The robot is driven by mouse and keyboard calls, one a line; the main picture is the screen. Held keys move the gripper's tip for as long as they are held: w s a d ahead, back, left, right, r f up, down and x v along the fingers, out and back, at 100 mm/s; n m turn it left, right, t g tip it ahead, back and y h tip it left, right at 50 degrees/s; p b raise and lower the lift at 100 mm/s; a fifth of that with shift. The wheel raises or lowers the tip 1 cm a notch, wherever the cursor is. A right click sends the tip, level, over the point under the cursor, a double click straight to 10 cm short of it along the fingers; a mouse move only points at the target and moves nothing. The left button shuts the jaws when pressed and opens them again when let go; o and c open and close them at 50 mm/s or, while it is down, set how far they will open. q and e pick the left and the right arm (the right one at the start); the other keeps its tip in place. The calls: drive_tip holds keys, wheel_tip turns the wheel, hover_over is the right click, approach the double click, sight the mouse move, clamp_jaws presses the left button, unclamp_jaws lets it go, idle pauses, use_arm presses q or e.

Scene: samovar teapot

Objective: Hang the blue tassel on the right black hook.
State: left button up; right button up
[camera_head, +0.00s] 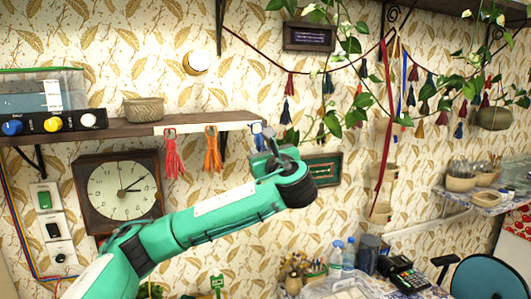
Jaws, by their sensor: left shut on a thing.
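My left gripper (263,143) is raised at the right end of the wall shelf, its teal arm reaching up from the lower left. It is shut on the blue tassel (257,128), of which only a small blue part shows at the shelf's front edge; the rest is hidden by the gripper. I cannot tell whether its loop touches the right black hook, which is hard to make out there. A red tassel (173,155) and an orange tassel (212,150) hang from the shelf edge to the left. My right gripper is not in view.
The wooden shelf (110,131) holds a woven basket (143,109) and a device with knobs (52,124). A clock (118,191) hangs below it. A framed picture (322,169) is just right of the gripper. Vines and a tassel garland hang further right. Bottles (342,255) stand below.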

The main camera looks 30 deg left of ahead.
use_arm(q)
drive_tip(key=shift+w+a, duration=0.2)
drive_tip(key=shift+w, duration=0.05)
drive_tip(key=shift+w+a, duration=0.1)
drive_tip(key=shift+a, duration=0.05)
drive_tip(key=shift+f+b+x, duration=0.2)
drive_tip(key=shift+x, duration=0.8)
drive_tip(key=shift+f+b+x, duration=0.15)
drive_tip(key=shift+b+x, duration=0.05)
drive_tip(key=shift+x, duration=0.85)
drive_tip(key=shift+w+a+f, duration=0.4)
drive_tip(key=shift+w, duration=0.05)
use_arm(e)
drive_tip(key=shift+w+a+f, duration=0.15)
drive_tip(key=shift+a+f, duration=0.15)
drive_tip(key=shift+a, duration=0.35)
use_arm(q)
drive_tip(key=o, duration=1)
drive_tip(key=shift+o, duration=0.2)
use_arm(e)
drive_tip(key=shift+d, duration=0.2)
